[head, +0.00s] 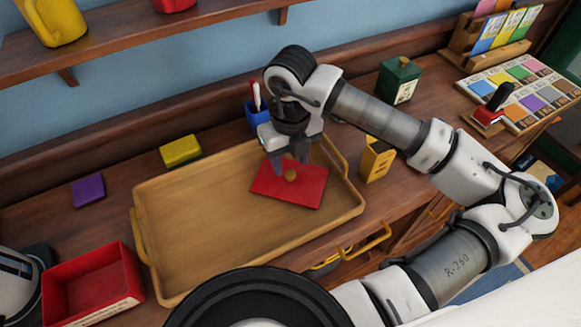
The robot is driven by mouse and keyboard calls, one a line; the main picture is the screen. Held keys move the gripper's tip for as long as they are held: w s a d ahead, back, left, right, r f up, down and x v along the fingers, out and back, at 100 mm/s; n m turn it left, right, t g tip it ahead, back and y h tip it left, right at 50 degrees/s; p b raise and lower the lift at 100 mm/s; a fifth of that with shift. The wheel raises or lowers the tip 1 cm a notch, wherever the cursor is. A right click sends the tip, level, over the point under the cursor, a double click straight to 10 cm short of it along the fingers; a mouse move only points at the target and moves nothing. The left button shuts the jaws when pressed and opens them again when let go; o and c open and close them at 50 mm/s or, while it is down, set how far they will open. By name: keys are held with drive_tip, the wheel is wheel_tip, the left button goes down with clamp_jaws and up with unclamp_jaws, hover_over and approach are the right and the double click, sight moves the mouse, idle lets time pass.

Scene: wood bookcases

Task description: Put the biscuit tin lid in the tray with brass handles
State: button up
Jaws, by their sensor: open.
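The biscuit tin lid (308,191) is a flat red square with a small brass-coloured knob (290,175) on top. It lies in the right part of the wooden tray with brass handles (205,225), inside the rim. The tray's handles show at its left end (138,237) and right end (336,152). My gripper (290,163) is open and points down over the lid, its fingertips close to the knob. I cannot tell whether the fingers touch the knob or the lid.
A red box (92,285) stands left of the tray. A yellow block (180,151) and a purple block (88,190) lie behind it. A blue cup (258,118) stands behind the tray, a yellow box (376,160) to its right, a green canister (398,80) farther back. A shelf (150,40) hangs above.

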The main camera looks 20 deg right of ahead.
sight(291, 173)
wheel_tip(291, 173, up, 8)
drive_tip(key=shift+r+b, duration=0.15)
drive_tip(key=shift+b, duration=0.3)
drive_tip(key=shift+d, duration=0.1)
